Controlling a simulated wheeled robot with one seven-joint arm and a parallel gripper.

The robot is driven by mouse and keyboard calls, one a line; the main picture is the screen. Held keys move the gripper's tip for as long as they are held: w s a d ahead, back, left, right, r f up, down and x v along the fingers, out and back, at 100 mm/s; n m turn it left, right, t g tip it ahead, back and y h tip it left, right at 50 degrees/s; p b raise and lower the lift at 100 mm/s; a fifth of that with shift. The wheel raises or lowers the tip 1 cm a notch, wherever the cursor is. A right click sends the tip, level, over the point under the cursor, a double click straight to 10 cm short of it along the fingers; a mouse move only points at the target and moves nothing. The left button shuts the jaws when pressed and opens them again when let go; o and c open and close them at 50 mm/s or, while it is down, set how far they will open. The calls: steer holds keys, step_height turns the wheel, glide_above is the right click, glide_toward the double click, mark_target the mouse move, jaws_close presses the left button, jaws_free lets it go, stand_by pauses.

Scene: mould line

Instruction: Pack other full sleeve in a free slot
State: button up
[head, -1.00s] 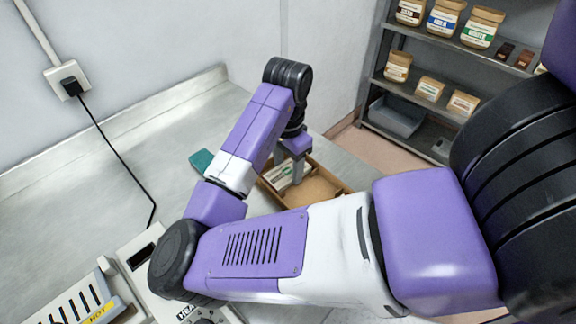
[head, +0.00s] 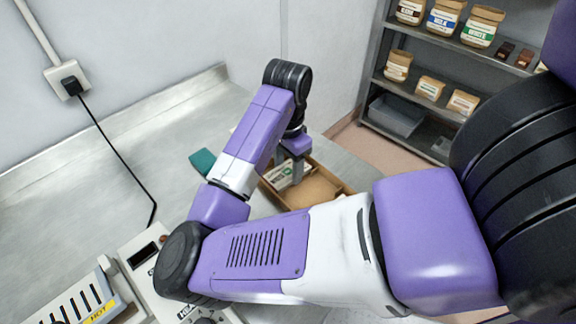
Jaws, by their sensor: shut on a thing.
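My gripper (head: 296,176) points down into an open brown cardboard box (head: 345,186) on the steel bench. It is shut on a sleeve, which is mostly hidden by the fingers and my arm. Pale sleeves with printed labels (head: 277,177) show in the left part of the box, beside the fingers. I cannot tell which of them is the held one, or whether it touches the box floor. A plain brown area (head: 313,190) shows in the box to the right of the fingers. My forearm hides the box's near left side.
A teal block (head: 203,161) lies on the bench left of the box. A machine with a dial (head: 205,320) and a slotted rack marked HOT (head: 75,305) stand at the front left. A shelf (head: 440,105) with jars and a grey bin (head: 397,115) stands at the back right.

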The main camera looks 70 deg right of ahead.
steer(key=o, duration=1.4)
step_height(320, 180, up, 8)
steer(key=shift+f, duration=0.1)
steer(key=shift+s, duration=0.1)
